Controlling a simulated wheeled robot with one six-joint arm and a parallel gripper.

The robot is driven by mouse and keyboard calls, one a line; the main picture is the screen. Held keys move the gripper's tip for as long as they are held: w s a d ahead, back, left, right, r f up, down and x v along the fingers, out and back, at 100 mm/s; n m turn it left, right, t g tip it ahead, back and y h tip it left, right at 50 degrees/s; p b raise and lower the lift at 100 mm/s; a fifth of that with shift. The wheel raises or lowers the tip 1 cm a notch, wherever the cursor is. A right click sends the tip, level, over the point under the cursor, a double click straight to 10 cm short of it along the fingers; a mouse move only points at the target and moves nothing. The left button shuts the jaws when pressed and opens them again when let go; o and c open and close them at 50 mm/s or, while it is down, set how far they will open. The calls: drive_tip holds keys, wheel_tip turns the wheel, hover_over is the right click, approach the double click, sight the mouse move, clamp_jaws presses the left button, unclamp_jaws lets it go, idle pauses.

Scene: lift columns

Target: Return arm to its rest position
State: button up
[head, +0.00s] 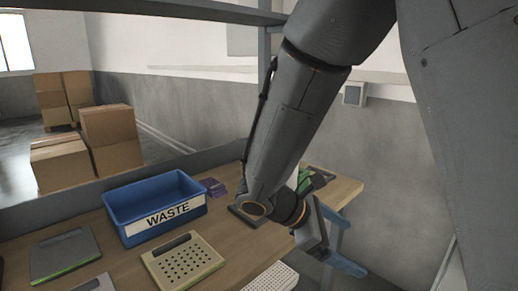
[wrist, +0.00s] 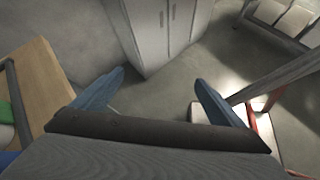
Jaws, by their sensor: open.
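My gripper (head: 352,245) has two blue fingers and hangs past the right end of the wooden workbench (head: 226,235) in the head view. In the wrist view my gripper (wrist: 159,79) is open, with its fingers wide apart and only floor and a cabinet base showing between them. Nothing is held. My dark grey arm reaches down from the top right of the head view and hides part of the bench's right end.
A blue bin marked WASTE (head: 158,205), a beige perforated tray (head: 184,262) and a grey-green flat case (head: 64,254) sit on the bench. Purple items (head: 214,187) lie beside the bin. A grey cabinet (wrist: 155,35) stands on the floor ahead in the wrist view.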

drive_tip(key=s+f+m+y, duration=0.2)
drive_tip(key=s+m+y, duration=0.2)
drive_tip(key=m, duration=0.4)
drive_tip(key=s+f+m+g+y, duration=0.1)
drive_tip(key=s+f+m+y, duration=0.1)
drive_tip(key=s+m+y, duration=0.2)
drive_tip(key=m+y, duration=0.2)
drive_tip(key=m, duration=0.2)
drive_tip(key=shift+s+a+f+m+y, duration=0.2)
drive_tip(key=shift+s+f+m+y, duration=0.1)
drive_tip(key=shift+f+m, duration=0.1)
